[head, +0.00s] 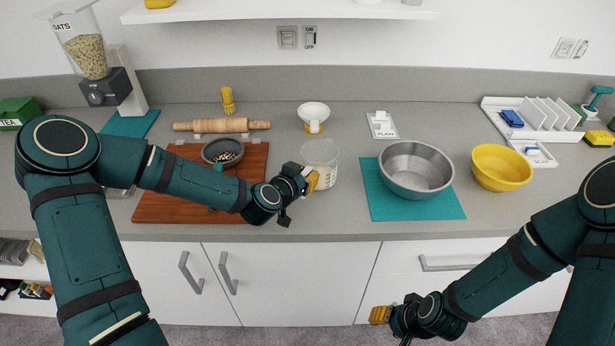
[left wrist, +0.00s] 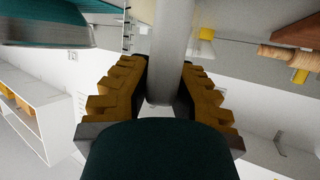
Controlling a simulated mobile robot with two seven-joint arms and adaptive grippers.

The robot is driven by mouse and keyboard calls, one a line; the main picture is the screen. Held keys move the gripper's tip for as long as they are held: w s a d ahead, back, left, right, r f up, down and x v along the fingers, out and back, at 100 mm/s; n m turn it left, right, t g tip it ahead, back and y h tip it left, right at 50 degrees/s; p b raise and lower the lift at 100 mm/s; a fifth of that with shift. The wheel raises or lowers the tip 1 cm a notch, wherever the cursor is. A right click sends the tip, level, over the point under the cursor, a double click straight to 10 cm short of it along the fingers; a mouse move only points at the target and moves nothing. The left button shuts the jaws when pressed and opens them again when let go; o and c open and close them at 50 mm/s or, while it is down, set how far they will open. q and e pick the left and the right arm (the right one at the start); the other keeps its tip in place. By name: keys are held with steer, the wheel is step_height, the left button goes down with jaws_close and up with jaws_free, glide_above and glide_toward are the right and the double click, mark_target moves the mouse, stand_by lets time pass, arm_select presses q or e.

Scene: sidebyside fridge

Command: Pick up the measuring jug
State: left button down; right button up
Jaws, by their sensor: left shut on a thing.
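The measuring jug (head: 321,154) is a clear, translucent jug standing upright near the front of the grey counter, left of the steel bowl. My left gripper (head: 312,180) is at the jug's left front side, shut on it. In the left wrist view a grey, rounded part of the jug (left wrist: 172,45) runs between the yellow fingers of the left gripper (left wrist: 160,95). The fingers hide some of the jug. I cannot tell whether its base touches the counter. My right gripper (head: 380,315) hangs low in front of the white cabinets; its opening is not clear.
A steel bowl (head: 415,168) on a teal mat (head: 440,208) and a yellow bowl (head: 500,168) stand to the right. A wooden board (head: 160,208) with a dark bowl (head: 222,150) lies left, under my arm. A white funnel-like item (head: 313,113) stands behind the jug.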

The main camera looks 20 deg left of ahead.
arm_select(q)
step_height(320, 180, up, 9)
steer(key=shift+r+p, duration=0.2)
steer(key=shift+p, duration=0.5)
stand_by(0.8)
